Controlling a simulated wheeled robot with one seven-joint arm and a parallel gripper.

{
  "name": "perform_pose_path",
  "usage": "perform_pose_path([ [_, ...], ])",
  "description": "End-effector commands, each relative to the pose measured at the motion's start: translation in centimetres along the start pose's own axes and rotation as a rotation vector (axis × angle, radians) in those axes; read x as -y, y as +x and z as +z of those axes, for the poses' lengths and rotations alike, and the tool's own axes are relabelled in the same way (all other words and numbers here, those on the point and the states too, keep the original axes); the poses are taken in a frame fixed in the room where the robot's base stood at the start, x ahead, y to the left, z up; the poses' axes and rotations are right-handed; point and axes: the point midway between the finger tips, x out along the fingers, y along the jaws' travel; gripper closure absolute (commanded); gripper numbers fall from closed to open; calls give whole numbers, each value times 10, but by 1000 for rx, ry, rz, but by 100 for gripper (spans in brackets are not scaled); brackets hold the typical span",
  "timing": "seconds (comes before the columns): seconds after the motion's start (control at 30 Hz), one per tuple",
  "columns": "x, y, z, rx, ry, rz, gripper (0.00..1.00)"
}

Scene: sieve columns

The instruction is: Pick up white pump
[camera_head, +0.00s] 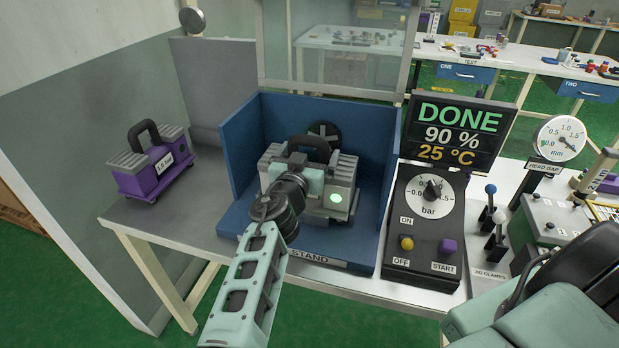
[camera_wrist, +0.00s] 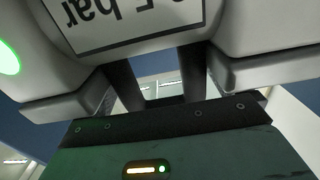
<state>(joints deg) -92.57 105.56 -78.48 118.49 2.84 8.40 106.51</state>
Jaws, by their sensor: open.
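The white pump (camera_head: 340,180) sits upright inside the blue stand. It has light grey ribbed blocks, a dark arched handle (camera_head: 310,145) and a lit green round light on its front. In the wrist view its body fills the top, with a label (camera_wrist: 125,15) upside down reading partly "5 bar". My gripper (camera_wrist: 158,82) is open, right up against the front and top of the pump, near the handle. In the head view my wrist hides the fingertips and part of the pump. I cannot tell whether the handle lies between the fingers.
Blue stand walls (camera_head: 240,145) rise around the pump. A clear raised panel (camera_head: 335,40) is above it. A purple pump (camera_head: 150,165) stands on the grey table at left. A control box (camera_head: 425,235) and a "DONE" display (camera_head: 452,130) are close on the right.

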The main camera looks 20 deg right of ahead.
Motion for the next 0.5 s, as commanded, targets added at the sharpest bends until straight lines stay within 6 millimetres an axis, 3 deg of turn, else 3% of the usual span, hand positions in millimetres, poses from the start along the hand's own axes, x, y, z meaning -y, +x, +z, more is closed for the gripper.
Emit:
perform_pose_path([
  [0.07,0,0,0,0,0,0,0],
  [0.1,0,0,0,0,0,0,6],
  [0.37,0,0,0,0,-1,0,78],
  [0.4,0,0,-2,-3,1,2,83],
  [0.5,0,0,-2,-3,1,2,83],
])
